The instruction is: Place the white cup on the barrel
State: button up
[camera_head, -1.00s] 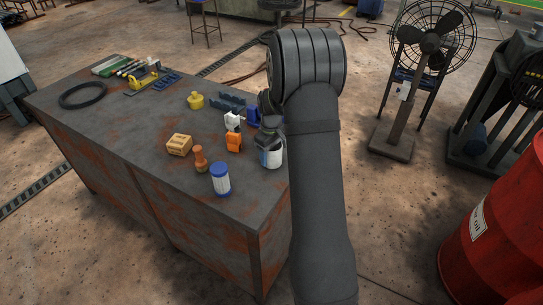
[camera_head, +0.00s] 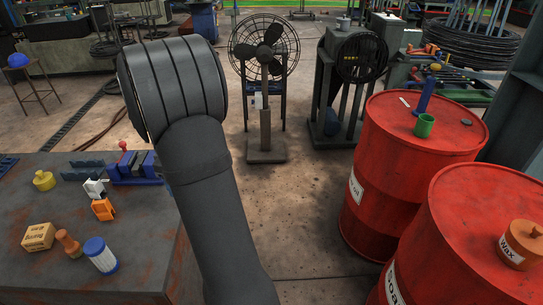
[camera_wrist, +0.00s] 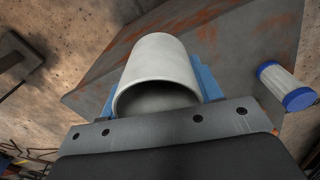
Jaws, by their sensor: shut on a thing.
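The white cup (camera_wrist: 158,68) shows in the wrist view, its open mouth facing the camera. My gripper (camera_wrist: 160,80) is shut on it, with a blue finger on each side of the cup. In the head view the gripper and cup are hidden behind my arm. Two red barrels stand at the right of the head view. The farther barrel (camera_head: 385,190) carries a green cup, a blue upright item and small dark and light pieces on its top. The nearer barrel (camera_head: 450,240) carries an orange pot labelled Wax (camera_head: 519,244).
The rusty workbench (camera_head: 150,255) at left holds a yellow bottle (camera_head: 44,180), a blue vise (camera_head: 135,168), an orange item (camera_head: 103,209), a wooden box (camera_head: 38,237) and a blue-capped jar (camera_head: 101,255). A fan (camera_head: 265,50) stands behind. Open floor lies between bench and barrels.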

jog(key=w+d+r+m, duration=0.1)
jog(key=w+d+m, duration=0.3)
jog(key=d, duration=0.8)
jog(key=w+d+r+m, duration=0.1)
jog(key=w+d, duration=0.5)
jog(key=d, duration=0.5)
jog(key=w+d+r+m, duration=0.1)
jog(key=w+d+m, duration=0.25)
jog(key=d, duration=0.85)
jog(key=s+d+r+m, duration=0.1)
jog(key=s+d+m, duration=0.1)
jog(key=d, duration=1.1)
jog(key=s+d+m, duration=0.2)
jog(key=d, duration=1.1)
jog(key=s+d+r+m, duration=0.1)
jog(key=s+d+m, duration=0.2)
jog(key=s+d, duration=1)
jog(key=s+d+r+m, duration=0.1)
jog(key=s+d+m, duration=0.3)
jog(key=s+d, duration=0.9)
jog(key=shift+n, duration=0.25)
jog(key=w+f, duration=0.2)
jog(key=w, duration=0.2)
jog(key=w+f, duration=0.2)
jog(key=w, duration=0.3)
jog(key=w+d+f, duration=0.1)
jog(key=w+f, duration=0.1)
jog(key=w, duration=0.2)
jog(key=shift+w+f, duration=0.3)
jog(key=shift+f, duration=2.1)
